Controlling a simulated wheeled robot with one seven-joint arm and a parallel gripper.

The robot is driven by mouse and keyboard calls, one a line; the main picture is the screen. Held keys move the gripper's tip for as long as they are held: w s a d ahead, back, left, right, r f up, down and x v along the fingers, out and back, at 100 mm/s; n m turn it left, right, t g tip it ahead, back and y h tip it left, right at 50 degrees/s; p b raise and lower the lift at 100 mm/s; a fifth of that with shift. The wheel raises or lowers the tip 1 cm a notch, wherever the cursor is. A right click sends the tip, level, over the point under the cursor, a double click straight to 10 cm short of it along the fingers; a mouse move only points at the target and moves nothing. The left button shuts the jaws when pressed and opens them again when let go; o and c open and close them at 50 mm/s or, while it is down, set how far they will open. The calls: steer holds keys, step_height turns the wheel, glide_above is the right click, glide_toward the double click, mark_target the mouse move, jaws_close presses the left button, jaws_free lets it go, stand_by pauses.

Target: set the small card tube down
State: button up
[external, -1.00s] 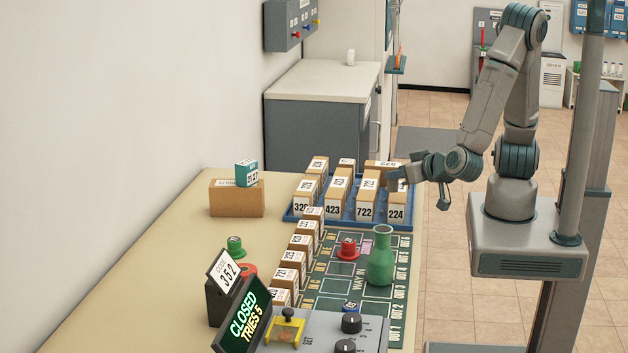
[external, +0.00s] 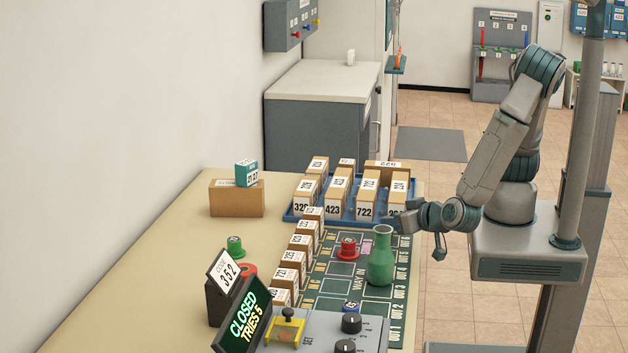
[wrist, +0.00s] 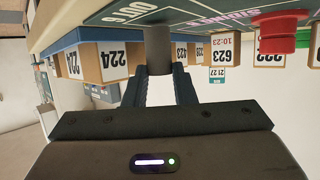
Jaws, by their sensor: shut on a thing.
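My gripper (wrist: 159,75) is shut on the small card tube (wrist: 159,48), a plain grey-brown cylinder between its two dark fingers in the wrist view. The tube overlaps the green board beside the OUT 6 lettering; I cannot tell whether it touches the board. In the external view my gripper (external: 402,224) is at the board's right edge, just behind and right of the green flask (external: 380,262). The tube cannot be made out there.
A blue tray (external: 292,218) of numbered boxes stands behind the gripper, box 224 nearest. A red spool-like piece (external: 348,248) stands on the green board (external: 330,270) left of the flask. A row of cartons lines the board's left side. Floor lies beyond the table's right edge.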

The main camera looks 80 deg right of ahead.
steer(key=shift+f, duration=0.3)
steer(key=o, duration=1)
steer(key=shift+c, duration=0.2)
steer(key=shift+r, duration=0.1)
